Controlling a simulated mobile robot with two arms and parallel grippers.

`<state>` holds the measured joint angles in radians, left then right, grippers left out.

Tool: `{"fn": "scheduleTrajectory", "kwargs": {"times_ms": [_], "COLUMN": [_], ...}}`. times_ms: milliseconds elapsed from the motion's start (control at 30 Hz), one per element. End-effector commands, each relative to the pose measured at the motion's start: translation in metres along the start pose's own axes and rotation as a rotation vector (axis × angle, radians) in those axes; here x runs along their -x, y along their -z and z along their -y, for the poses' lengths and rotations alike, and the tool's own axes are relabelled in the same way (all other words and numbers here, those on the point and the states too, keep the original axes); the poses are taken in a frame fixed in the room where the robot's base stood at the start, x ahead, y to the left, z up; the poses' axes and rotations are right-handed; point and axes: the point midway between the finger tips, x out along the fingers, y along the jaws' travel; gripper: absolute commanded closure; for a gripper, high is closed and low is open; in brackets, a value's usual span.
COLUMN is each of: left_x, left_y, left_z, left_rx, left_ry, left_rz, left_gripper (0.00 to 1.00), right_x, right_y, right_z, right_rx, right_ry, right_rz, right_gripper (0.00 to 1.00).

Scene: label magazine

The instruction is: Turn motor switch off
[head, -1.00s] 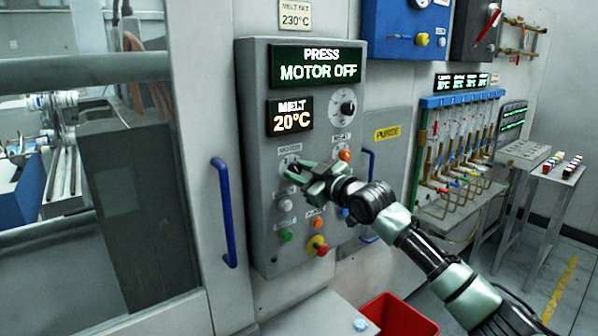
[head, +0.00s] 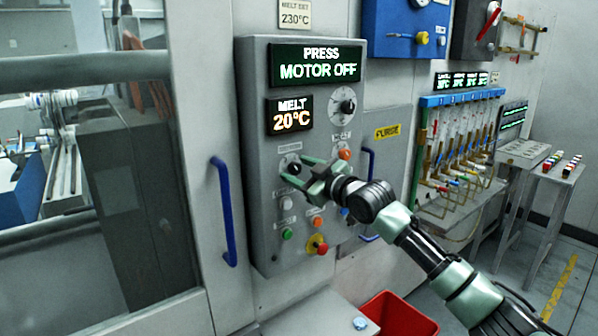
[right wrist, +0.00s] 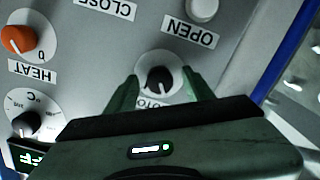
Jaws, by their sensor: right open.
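The motor switch (head: 295,168) is a black knob on a pale round plate, on the grey control panel (head: 258,215). It also shows in the right wrist view (right wrist: 158,80), with a partly hidden label starting "MOTO" below it. My right gripper (head: 299,171) is open at the panel, with one finger on each side of the knob. In the right wrist view a gap shows between the knob and each finger. I cannot tell which position the knob points to. The panel's display (head: 318,66) reads "PRESS MOTOR OFF". My left gripper is not in view.
An orange heat knob (head: 345,154) sits right of the switch, with several coloured buttons below. A red and yellow emergency button (head: 320,248) is lowest. Blue handles (head: 225,212) flank the panel. A red bin (head: 398,316) stands below.

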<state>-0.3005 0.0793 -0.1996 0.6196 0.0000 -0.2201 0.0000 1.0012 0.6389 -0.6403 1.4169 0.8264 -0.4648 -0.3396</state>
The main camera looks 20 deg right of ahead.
Motion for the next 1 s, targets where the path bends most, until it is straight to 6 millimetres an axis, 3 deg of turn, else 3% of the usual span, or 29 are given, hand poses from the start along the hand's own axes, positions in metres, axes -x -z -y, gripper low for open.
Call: {"fn": "scheduleTrajectory", "kwargs": {"times_ms": [533,1000], "left_x": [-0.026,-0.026], "left_y": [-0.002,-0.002], "left_z": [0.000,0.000], "left_rx": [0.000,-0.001], "left_ry": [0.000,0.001], "left_rz": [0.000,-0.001], "left_gripper": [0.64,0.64], "right_x": [0.070,0.077], "right_y": [-0.003,-0.001], "right_z": [0.001,0.000], "right_rx": [0.001,0.001], "right_ry": [0.000,0.000], "right_rz": [0.002,0.001], "right_gripper": [0.48,0.48]}}
